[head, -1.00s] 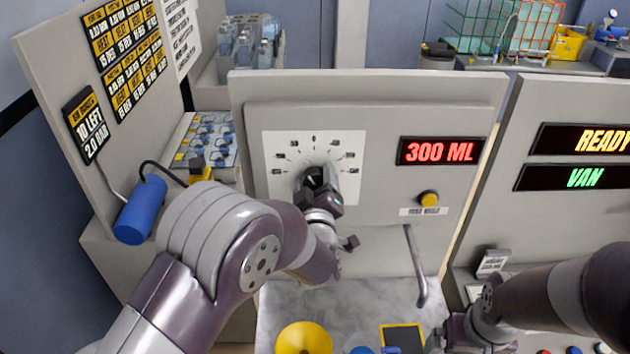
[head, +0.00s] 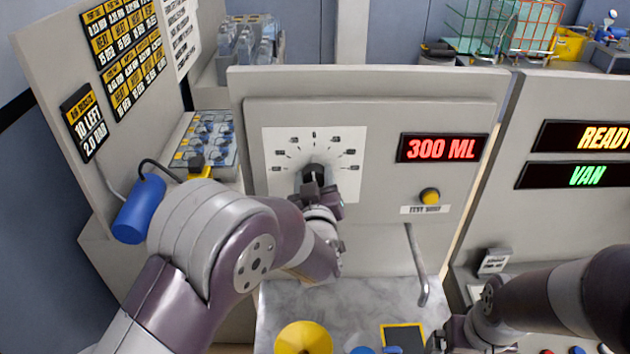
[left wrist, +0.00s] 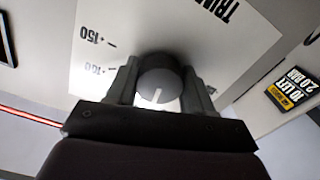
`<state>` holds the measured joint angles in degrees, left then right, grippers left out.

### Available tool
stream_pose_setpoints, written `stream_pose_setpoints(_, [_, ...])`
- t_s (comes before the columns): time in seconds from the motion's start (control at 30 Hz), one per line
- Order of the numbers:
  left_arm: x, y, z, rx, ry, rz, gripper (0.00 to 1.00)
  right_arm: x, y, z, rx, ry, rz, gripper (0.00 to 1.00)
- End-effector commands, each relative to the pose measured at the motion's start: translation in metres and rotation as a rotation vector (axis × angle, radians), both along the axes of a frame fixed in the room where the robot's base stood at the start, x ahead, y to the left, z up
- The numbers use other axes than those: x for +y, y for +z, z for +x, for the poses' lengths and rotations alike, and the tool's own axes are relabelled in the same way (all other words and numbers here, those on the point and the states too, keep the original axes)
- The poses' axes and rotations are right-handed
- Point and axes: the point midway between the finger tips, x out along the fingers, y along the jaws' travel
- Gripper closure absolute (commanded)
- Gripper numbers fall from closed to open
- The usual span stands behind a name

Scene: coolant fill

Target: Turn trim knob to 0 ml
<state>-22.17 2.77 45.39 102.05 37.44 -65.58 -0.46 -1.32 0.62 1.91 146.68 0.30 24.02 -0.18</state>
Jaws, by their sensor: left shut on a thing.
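The dark trim knob (head: 314,171) sits at the middle of a white dial plate (head: 350,187) on the grey panel, with 0 at the top of the scale. My left gripper (head: 315,186) is shut on the knob from the front and hides its lower part. The plate marks +100 and +150 show there to the left. My right gripper (head: 452,338) is low at the right, its fingers not clear.
A red display (head: 442,148) reads 300 ML. A yellow button (head: 429,196) is below it. A bent grey pipe (head: 416,265) hangs over the marbled worktop (head: 365,300), where a yellow funnel-like thing (head: 303,338) stands. A blue cylinder (head: 139,209) hangs at left.

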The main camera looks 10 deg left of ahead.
Motion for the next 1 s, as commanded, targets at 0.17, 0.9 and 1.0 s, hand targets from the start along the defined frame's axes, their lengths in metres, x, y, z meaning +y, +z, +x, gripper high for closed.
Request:
stream_pose_setpoints(0.17, [0.0002,-0.0012,-0.0002,0.018,0.0,0.079,0.79,0.0,-0.0018,0.0,0.0,0.0,0.0,0.0])
stream_pose_setpoints(0.9, [0.0003,-0.0007,-0.0002,0.03,0.001,0.14,0.24,0.0,-0.0024,0.0,0.0,0.0,0.0,0.0])
stream_pose_setpoints(1.0, [0.0002,-0.0006,-0.0001,0.03,0.001,0.14,0.24,0.0,-0.0024,0.0,0.0,0.0,0.0,0.0])
